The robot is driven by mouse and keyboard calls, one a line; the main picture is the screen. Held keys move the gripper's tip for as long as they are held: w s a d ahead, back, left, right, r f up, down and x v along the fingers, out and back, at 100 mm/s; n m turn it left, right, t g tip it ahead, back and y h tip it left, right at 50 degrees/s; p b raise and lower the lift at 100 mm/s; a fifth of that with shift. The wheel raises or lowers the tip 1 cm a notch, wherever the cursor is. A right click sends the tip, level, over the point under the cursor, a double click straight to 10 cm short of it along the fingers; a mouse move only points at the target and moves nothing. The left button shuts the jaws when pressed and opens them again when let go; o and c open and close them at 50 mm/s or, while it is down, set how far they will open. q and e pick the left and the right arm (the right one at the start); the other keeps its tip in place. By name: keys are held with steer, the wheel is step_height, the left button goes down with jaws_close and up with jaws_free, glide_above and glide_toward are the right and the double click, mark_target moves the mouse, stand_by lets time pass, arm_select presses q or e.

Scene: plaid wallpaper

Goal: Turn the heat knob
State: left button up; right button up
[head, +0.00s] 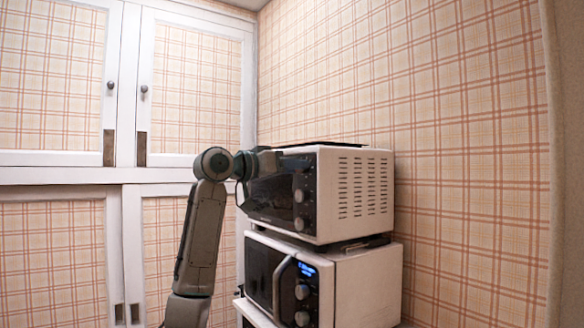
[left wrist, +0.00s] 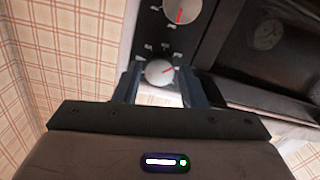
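A white toaster oven (head: 358,190) stands on top of a white microwave (head: 367,287). Its dark front has round knobs near the right edge, and a middle knob (head: 299,195) and a lower knob (head: 299,223) show in the head view. My left gripper (head: 283,163) is at the upper part of this knob column and hides what is there. In the left wrist view my left gripper (left wrist: 159,76) is open, with a silver knob (left wrist: 159,72) with a red mark between its fingertips. Gaps show on both sides of the knob. Another knob (left wrist: 181,12) is farther up. My right gripper is not in view.
The microwave has a curved door handle (head: 281,284), a lit blue display (head: 307,270) and its own knobs (head: 302,292). White cupboards (head: 190,166) stand behind at the left. A plaid wall (head: 460,150) is close on the oven's right.

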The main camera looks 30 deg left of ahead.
arm_select(q)
steer(key=c, duration=0.7)
steer(key=shift+o, duration=0.2)
